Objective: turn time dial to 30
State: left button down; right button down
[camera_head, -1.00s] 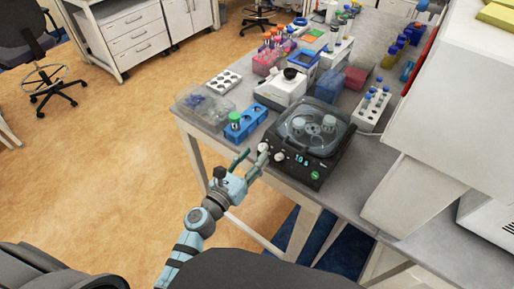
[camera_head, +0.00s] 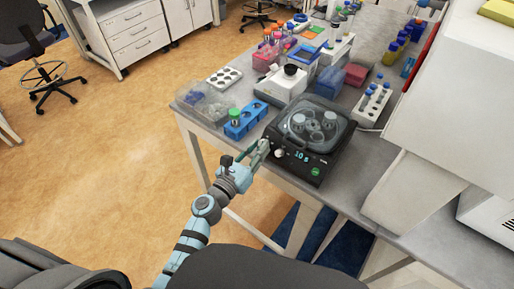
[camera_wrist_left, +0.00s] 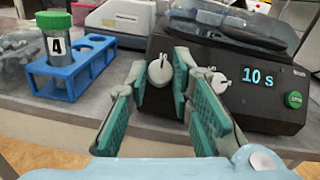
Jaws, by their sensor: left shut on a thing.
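The black lab device (camera_head: 318,172) with a clear lid stands at the near edge of the bench. Its display (camera_wrist_left: 259,78) reads 10 s in the left wrist view. Two pale dials are on its front: the left dial (camera_wrist_left: 160,71) and the right dial (camera_wrist_left: 220,80), nearer the display. My left gripper (camera_wrist_left: 161,78) is shut on the left dial, one green-padded finger on each side. In the head view my left gripper (camera_head: 257,155) covers that dial, while the right dial (camera_head: 279,153) shows. My right gripper is not in view.
A blue rack (camera_head: 245,121) with a green-capped tube is left of the device. A white instrument (camera_head: 283,87) and a white tube rack (camera_head: 372,103) stand behind it. A large white housing (camera_head: 440,130) is to the right. Open floor lies left of the bench.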

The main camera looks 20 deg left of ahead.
pick_arm(q)
jog(key=shift+m, duration=0.4)
jog(key=shift+w+a+r+m+g+h+p, duration=0.2)
jog(key=shift+m+g+h+p, duration=0.35)
jog(key=shift+m+g, duration=2.9)
jog(key=shift+w+a+r+m+g+h+p, duration=0.2)
jog(key=shift+m+g+h+p, duration=0.7)
jog(key=shift+m, duration=4.65)
jog(key=shift+w+r+m+g+h+p, duration=0.1)
jog(key=shift+w+r+m+g+h, duration=0.2)
jog(key=shift+m+g, duration=3.3)
jog(key=shift+m+t, duration=0.95)
jog(key=shift+m, duration=0.05)
